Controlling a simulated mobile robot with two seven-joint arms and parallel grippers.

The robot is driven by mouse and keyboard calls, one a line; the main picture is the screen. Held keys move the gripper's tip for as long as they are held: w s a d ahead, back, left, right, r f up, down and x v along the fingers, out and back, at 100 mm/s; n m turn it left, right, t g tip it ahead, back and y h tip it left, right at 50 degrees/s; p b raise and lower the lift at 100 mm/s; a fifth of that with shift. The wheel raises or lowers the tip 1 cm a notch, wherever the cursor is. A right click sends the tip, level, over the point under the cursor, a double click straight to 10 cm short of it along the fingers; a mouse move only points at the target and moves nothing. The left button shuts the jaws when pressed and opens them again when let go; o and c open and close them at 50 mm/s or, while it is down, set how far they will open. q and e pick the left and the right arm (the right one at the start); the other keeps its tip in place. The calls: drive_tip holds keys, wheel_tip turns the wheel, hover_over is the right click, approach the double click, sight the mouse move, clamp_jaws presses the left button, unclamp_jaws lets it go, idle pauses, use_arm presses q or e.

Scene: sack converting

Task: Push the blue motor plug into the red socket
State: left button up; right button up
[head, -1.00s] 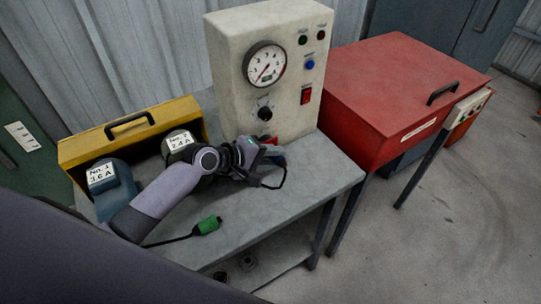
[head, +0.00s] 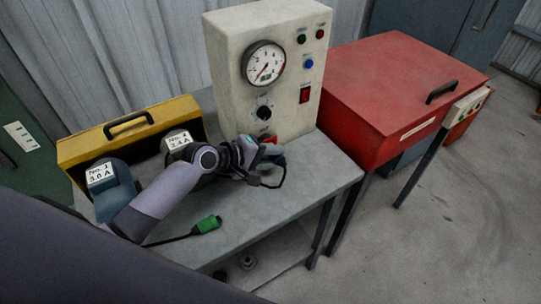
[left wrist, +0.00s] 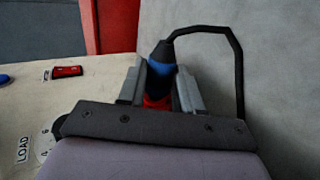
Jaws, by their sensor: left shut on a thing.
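The blue motor plug (left wrist: 160,62) sits between the jaws of my left gripper (left wrist: 160,88), which is shut on it; a black cable loops from its end. In the head view my left gripper (head: 264,152) is at the lower front of the cream panel box (head: 228,75), and a bit of blue (head: 278,160) shows beside the jaws. The red socket (left wrist: 157,102) shows between the fingers, directly in line with the plug. The jaws hide where they meet, so I cannot tell how deep the plug sits. My right gripper is not in view.
A green plug (head: 208,224) on a black cable lies on the grey bench (head: 305,190). Two labelled motors (head: 112,185) stand by a yellow case (head: 70,152) at the left. A red cabinet (head: 375,85) stands right of the panel. Bare bench lies in front of the gripper.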

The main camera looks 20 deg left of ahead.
use_arm(q)
drive_tip(key=shift+w+a, duration=0.35)
drive_tip(key=shift+a, duration=0.2)
idle(0.4)
drive_tip(key=shift+s+d, duration=0.1)
drive_tip(key=shift+d, duration=0.1)
drive_tip(key=shift+s+d, duration=0.25)
drive_tip(key=shift+d, duration=0.05)
